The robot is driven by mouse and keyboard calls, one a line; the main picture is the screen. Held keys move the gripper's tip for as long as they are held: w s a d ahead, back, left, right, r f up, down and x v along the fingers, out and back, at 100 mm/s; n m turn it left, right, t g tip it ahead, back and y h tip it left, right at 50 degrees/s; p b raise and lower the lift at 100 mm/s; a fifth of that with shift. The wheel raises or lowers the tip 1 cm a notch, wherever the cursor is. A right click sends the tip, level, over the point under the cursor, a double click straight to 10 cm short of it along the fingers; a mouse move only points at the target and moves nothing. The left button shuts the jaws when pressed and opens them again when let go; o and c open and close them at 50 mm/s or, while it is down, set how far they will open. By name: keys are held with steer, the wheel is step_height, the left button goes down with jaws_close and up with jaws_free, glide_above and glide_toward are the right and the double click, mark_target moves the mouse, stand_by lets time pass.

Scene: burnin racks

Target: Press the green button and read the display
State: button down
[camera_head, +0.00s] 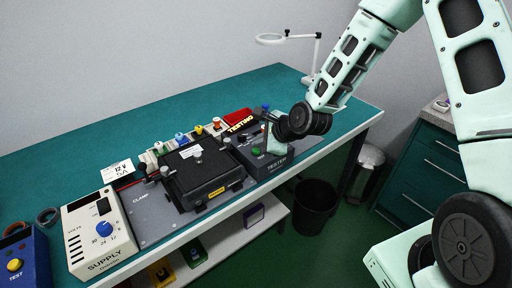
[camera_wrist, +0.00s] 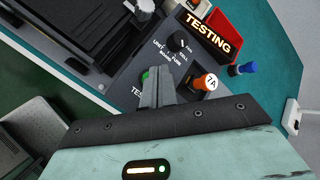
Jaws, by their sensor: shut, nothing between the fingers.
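The tester (camera_head: 268,160) is a dark box on the teal bench, labelled TESTER on its front. Its green button (camera_head: 256,151) shows in the head view, and only partly in the wrist view (camera_wrist: 146,76), behind my fingers. My gripper (camera_wrist: 157,72) is shut and empty, pointing down at the tester panel beside the green button. I cannot tell whether the fingertips touch the panel or button.
A black clamp fixture (camera_head: 205,175) and a beige supply (camera_head: 98,235) stand left of the tester. An orange 7A plug (camera_wrist: 206,83) and a black knob (camera_wrist: 180,42) are close to my fingers. A bin (camera_head: 314,207) stands below the bench.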

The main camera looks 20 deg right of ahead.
mark_target(259, 154)
steer(key=shift+r, duration=0.1)
step_height(259, 154, up, 5)
steer(key=p, duration=0.4)
stand_by(0.3)
stand_by(0.6)
steer(key=s+a+r+n+g+h+b, duration=0.1)
steer(key=s+a+r+n+g, duration=0.15)
steer(key=s+n, duration=0.45)
steer(key=s+a+r+n+g+b, duration=0.1)
steer(key=s+a+r+n+g, duration=0.1)
steer(key=s+a+n, duration=0.35)
steer(key=s+a+r+n+g+h+b, duration=0.1)
steer(key=s+r+n+g, duration=0.1)
steer(key=s+n, duration=0.65)
steer(key=s+d+r+n+g+h, duration=0.1)
steer(key=s+d+r+n+h, duration=0.1)
steer(key=s+n, duration=0.5)
steer(key=s+r, duration=0.1)
steer(key=s, duration=0.3)
steer(key=shift+s+r+n, duration=0.3)
steer(key=shift+r+n, duration=0.1)
steer(key=shift+g, duration=0.25)
stand_by(2.5)
